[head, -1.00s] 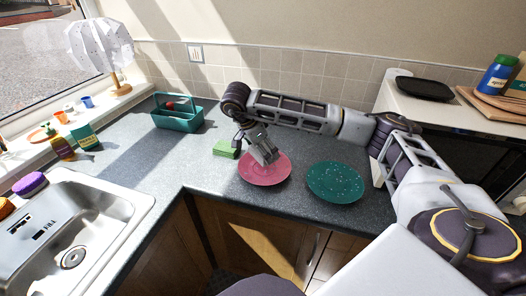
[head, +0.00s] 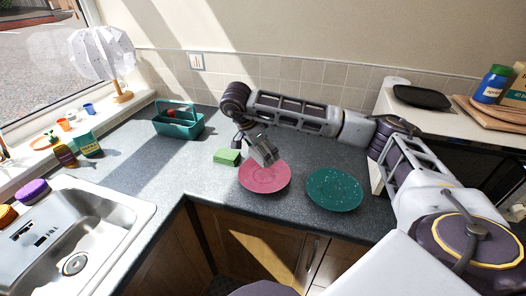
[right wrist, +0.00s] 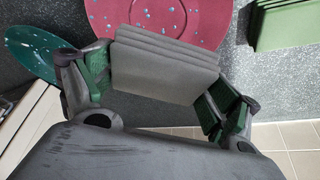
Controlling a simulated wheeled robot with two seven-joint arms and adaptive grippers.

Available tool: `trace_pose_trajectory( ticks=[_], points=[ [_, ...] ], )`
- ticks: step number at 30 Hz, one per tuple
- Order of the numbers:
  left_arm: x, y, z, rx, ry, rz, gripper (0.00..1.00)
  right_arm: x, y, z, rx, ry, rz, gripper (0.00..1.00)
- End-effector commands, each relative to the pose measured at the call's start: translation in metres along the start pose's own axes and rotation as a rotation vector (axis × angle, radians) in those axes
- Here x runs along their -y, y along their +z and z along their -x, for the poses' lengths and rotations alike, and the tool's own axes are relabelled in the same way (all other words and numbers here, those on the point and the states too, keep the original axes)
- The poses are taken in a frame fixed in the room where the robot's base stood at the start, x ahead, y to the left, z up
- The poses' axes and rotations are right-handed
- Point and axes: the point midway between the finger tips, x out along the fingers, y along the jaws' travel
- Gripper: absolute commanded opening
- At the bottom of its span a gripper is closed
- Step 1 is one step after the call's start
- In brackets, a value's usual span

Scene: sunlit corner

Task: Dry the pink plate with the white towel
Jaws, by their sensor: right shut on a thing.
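The pink plate (head: 265,180) lies on the grey worktop, with pale water drops on it in the right wrist view (right wrist: 170,18). My right gripper (head: 264,157) is over the plate's back edge. It is shut on a folded towel (right wrist: 163,62), which looks grey in shade and which I take for the white towel. In the right wrist view the towel sits between the fingers, its far end overlapping the plate; I cannot tell whether they touch. My left gripper is not in view.
A teal plate (head: 334,190) with drops lies right of the pink one. A folded green cloth (head: 227,157) lies to its left. A teal caddy (head: 179,124) stands further back. The sink (head: 75,235) is at left. Worktop between sink and cloth is clear.

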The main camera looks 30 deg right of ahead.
Motion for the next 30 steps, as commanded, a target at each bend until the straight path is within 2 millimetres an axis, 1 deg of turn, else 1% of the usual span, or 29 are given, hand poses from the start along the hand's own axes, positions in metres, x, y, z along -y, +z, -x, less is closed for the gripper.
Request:
trace_pose_trajectory(
  ticks=[3,12,30],
  points=[
    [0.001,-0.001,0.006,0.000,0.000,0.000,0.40,0.000,-0.004,0.009,0.000,-0.002,0.000,0.70],
    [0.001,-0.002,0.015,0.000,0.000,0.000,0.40,0.000,-0.010,0.024,0.001,-0.002,0.000,0.70],
    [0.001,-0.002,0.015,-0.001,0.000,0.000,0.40,0.000,-0.010,0.024,0.000,-0.001,0.000,0.70]
  ],
)
